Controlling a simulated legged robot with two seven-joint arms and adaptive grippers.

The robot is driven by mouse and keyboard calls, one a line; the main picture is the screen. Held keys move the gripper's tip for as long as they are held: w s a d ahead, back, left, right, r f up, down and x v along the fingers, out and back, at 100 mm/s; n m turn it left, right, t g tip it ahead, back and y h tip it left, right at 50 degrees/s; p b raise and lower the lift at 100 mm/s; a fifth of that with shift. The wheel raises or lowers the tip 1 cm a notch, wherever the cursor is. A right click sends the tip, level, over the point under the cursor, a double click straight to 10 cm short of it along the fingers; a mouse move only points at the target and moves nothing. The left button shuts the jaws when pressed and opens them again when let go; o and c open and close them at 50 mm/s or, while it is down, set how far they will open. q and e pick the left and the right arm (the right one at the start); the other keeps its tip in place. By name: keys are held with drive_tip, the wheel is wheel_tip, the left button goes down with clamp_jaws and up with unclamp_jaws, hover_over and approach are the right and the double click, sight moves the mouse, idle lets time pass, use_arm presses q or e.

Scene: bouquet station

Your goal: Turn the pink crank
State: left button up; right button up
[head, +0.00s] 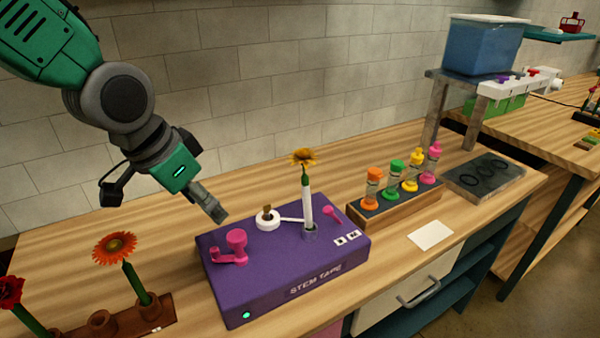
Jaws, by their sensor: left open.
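The pink crank (236,248) stands on the left part of a purple box labelled "STEM TAPE" (285,287). It has an upright post and a short arm with a small knob pointing left. My left gripper (213,209) is open and empty, reaching down from the upper left. In the picture its fingertips are just above and left of the crank, apart from it. A smaller pink lever (331,214) sits on the box's right side. My right gripper is not in view.
A yellow flower (304,160) stands in the box's holder beside a white tape roll (268,220). A flower rack (130,321) is at the lower left. A wooden rack of coloured bottles (395,207) and a dark tray (484,176) stand to the right.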

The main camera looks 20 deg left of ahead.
sight(236, 234)
use_arm(q)
drive_tip(key=w+f+m+b, duration=0.1)
drive_tip(key=f, duration=0.2)
drive_tip(key=w+d+f+m+h+b, duration=0.1)
drive_tip(key=f+m, duration=0.1)
drive_tip(key=f, duration=0.1)
drive_tip(key=w+f+m+b, duration=0.1)
drive_tip(key=w+f+b, duration=0.1)
drive_tip(key=f, duration=0.1)
drive_tip(key=shift+d+f+m+g+h, duration=0.2)
drive_tip(key=shift+f+m+g+h, duration=0.1)
drive_tip(key=shift+g, duration=0.1)
drive_tip(key=shift+w+f, duration=0.1)
drive_tip(key=shift+f, duration=0.5)
drive_tip(key=shift+d+f, duration=0.1)
drive_tip(key=shift+d, duration=0.05)
drive_tip(key=shift+d, duration=0.15)
drive_tip(key=shift+c, duration=0.4)
